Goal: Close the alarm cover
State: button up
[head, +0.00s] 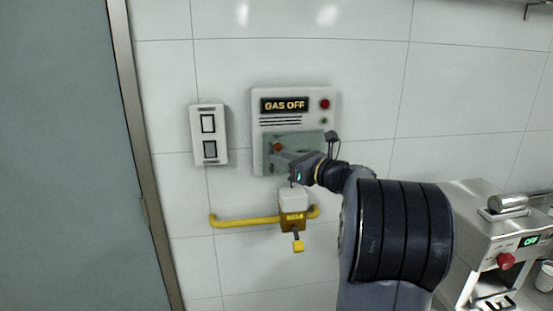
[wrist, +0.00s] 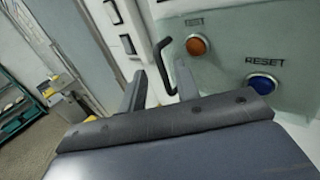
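The alarm box (head: 293,93) hangs on the tiled wall with a lit "GAS OFF" sign. Its grey-green cover area (head: 309,140) is in the lower half, partly hidden by my gripper (head: 275,155). In the wrist view, a black bar handle (wrist: 164,62) stands at the left of the orange TEST button (wrist: 197,45) and blue RESET button (wrist: 262,83). Both buttons show clearly. My gripper (wrist: 159,80) has its fingers apart, with the handle's lower end seen between them. I cannot tell whether they touch it, nor the cover's exact angle.
A yellow gas pipe (head: 240,221) with a valve (head: 291,219) runs below. A steel machine (head: 497,225) stands at the right. A grey door (head: 60,150) is at the far left.

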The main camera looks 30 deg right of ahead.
jog(key=b+v, duration=0.1)
jog(key=v, duration=0.6)
jog(key=shift+s, duration=0.4)
jog(key=shift+d, duration=0.15)
jog(key=p+x, duration=0.2)
jog(key=x, duration=0.9)
jog(key=shift+b+v, duration=0.55)
jog(key=shift+v, duration=1.75)
jog(key=shift+a, duration=0.2)
